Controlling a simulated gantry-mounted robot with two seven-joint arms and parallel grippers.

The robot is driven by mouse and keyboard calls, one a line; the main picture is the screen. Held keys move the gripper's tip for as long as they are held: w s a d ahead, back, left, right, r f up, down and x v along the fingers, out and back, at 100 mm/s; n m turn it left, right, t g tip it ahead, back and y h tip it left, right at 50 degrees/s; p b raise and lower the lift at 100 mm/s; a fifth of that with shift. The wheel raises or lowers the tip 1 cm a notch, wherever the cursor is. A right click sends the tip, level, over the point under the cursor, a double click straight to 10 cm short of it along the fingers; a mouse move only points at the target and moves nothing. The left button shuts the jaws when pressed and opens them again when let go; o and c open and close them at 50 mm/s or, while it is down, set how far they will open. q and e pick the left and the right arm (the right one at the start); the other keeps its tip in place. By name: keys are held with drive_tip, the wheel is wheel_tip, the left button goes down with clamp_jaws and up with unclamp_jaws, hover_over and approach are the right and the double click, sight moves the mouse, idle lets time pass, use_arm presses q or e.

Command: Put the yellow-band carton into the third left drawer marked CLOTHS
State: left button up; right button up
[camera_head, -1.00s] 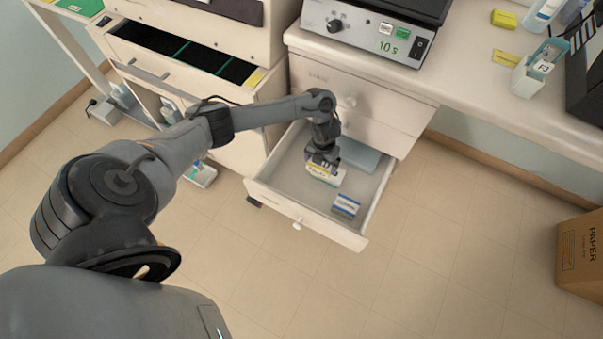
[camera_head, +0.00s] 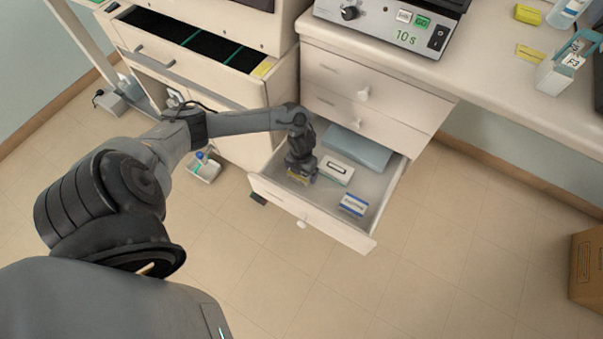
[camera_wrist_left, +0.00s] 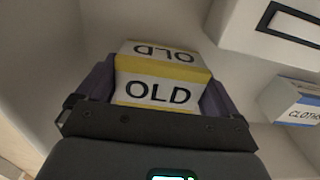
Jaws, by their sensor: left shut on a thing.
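The yellow-band carton (camera_wrist_left: 158,90) is white with yellow edges and reads OLD in the left wrist view. My left gripper (camera_wrist_left: 150,100) is shut on it, one finger on each side. In the head view the left gripper (camera_head: 301,174) is inside the open drawer (camera_head: 338,230), toward its left side, with a yellow bit of the carton (camera_head: 298,181) showing beneath. Whether the carton touches the drawer floor cannot be told. My right gripper is not in view.
The drawer also holds a blue-grey flat item (camera_head: 358,149), a white box with a black-framed label (camera_head: 336,170) and a blue-and-white carton (camera_head: 353,205), marked CLOTHS in the wrist view (camera_wrist_left: 293,101). Closed drawers (camera_head: 375,112) sit above. Another drawer (camera_head: 190,60) stands open at left.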

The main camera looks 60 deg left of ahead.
use_arm(q)
drive_tip(key=shift+f, duration=0.4)
drive_tip(key=o, duration=0.8)
wheel_tip(320, 180, up, 11)
drive_tip(key=p, duration=0.5)
drive_tip(key=shift+p, duration=0.35)
drive_tip(key=shift+r, duration=0.65)
drive_tip(key=shift+f, duration=0.1)
